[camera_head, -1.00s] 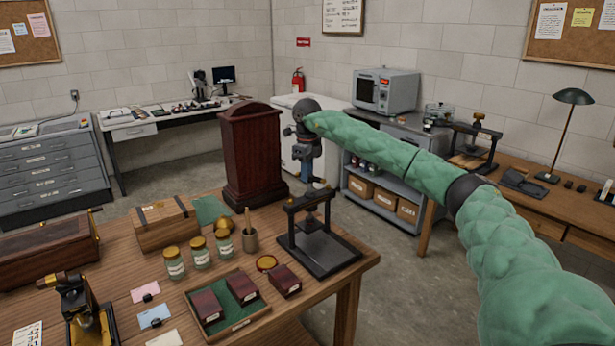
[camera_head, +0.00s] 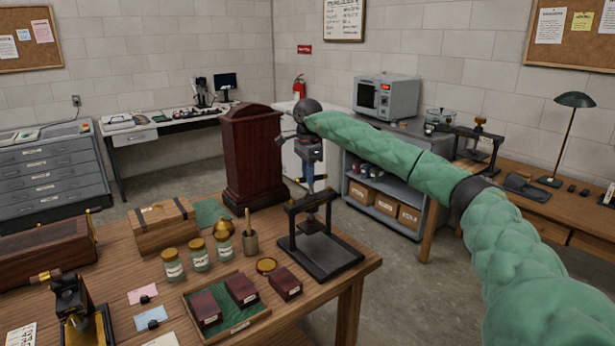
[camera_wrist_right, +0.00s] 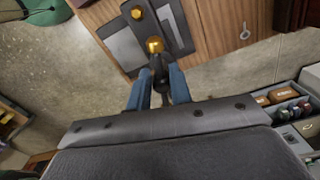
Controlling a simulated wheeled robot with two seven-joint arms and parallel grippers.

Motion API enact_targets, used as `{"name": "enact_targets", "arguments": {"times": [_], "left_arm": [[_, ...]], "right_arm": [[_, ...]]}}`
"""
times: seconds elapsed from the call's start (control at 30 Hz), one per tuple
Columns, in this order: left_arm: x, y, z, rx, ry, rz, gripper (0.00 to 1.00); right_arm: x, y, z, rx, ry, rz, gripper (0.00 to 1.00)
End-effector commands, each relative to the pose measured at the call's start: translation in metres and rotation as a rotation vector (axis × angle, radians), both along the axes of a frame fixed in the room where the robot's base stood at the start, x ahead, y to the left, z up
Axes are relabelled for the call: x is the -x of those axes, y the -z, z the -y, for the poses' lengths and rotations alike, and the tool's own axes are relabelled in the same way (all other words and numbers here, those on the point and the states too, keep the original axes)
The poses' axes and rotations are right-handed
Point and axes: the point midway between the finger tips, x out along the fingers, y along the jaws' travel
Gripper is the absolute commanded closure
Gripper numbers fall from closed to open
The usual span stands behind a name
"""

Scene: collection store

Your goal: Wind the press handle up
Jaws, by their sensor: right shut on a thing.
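The black press (camera_head: 315,255), with a flat base plate and an upright frame, stands at the right end of the wooden table. My right gripper (camera_head: 311,188) points down at the top of its frame and overlaps the screw there. In the right wrist view, the blue fingers of my right gripper (camera_wrist_right: 157,82) are shut on a dark part, seemingly the press handle (camera_wrist_right: 158,66). The fingers and wrist hide much of it, so its turn angle cannot be told. My left gripper is not in view.
A tray (camera_head: 232,334) of dark red boxes and several jars (camera_head: 199,254) stand left of the press. A tall dark red wooden case (camera_head: 250,160) stands close behind. Another press (camera_head: 478,145) is on the back bench. Bare floor (camera_head: 395,280) lies right of the table.

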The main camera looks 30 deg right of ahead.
Motion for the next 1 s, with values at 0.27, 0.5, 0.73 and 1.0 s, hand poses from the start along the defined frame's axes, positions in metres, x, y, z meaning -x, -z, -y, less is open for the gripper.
{"name": "enact_targets", "arguments": {"times": [0.27, 0.5, 0.73, 1.0], "left_arm": [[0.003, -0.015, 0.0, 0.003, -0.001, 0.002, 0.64], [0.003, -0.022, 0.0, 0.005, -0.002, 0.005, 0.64], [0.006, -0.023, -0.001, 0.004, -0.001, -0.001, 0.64], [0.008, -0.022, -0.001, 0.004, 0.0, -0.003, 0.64]], "right_arm": [[0.002, -0.001, 0.002, 0.001, -0.151, 0.003, 1.0], [0.002, -0.002, 0.002, 0.001, -0.212, 0.004, 1.0], [0.002, -0.003, 0.003, 0.001, -0.225, 0.005, 1.0], [0.002, -0.003, 0.003, 0.001, -0.224, 0.005, 0.77]]}}
